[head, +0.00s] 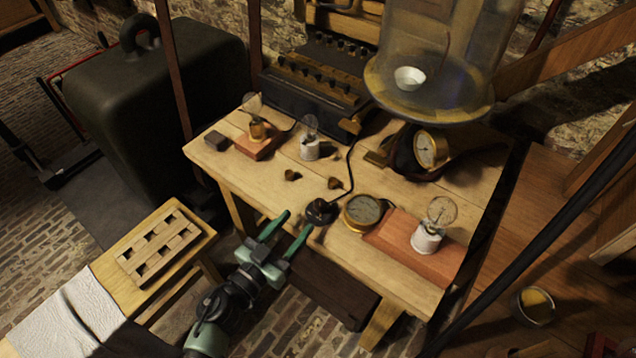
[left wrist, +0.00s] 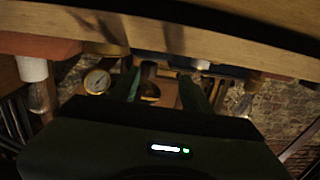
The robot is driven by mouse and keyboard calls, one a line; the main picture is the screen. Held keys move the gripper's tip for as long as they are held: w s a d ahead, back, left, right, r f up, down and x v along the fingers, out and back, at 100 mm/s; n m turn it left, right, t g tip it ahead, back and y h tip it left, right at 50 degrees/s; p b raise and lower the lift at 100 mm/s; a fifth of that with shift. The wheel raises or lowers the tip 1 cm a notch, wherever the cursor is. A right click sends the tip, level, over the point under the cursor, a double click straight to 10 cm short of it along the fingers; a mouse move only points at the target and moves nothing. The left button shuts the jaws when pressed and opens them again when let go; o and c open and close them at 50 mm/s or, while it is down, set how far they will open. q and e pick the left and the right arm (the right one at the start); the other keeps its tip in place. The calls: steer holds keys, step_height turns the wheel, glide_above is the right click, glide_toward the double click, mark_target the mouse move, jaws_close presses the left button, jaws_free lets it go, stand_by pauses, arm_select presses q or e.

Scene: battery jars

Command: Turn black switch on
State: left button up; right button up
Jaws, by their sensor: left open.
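A round black switch (head: 320,211) with a dark cable sits at the front edge of the wooden table (head: 395,272), just left of a brass gauge. My left gripper (head: 298,221) is open and empty, and its green fingers point toward the table's front edge. The right fingertip is very close to the switch; I cannot tell whether they touch. In the left wrist view the fingers (left wrist: 159,88) are apart below the table edge, with a small dark shape between them. The switch's on or off position is too small to tell. My right gripper is not in view.
A brass gauge (head: 362,212) and a bulb on a white socket (head: 427,238) stand to the right. Two more bulbs (head: 310,148) (head: 256,129) stand farther back. A glass bell jar (head: 430,60) rises behind. A low bench (head: 150,240) is at left.

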mark_target(315, 208)
arm_select(q)
steer(key=shift+s+d+r+m+h, duration=0.1)
steer(key=shift+d+r+m+h, duration=0.2)
steer(key=shift+d+r+h, duration=0.2)
steer(key=shift+d+r, duration=0.1)
steer(key=shift+d, duration=0.25)
steer(key=x, duration=0.6)
steer(key=shift+w+d, duration=0.3)
steer(key=shift+w, duration=0.25)
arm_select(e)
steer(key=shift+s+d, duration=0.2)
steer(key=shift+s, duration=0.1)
arm_select(q)
steer(key=shift+c, duration=0.3)
jaws_close()
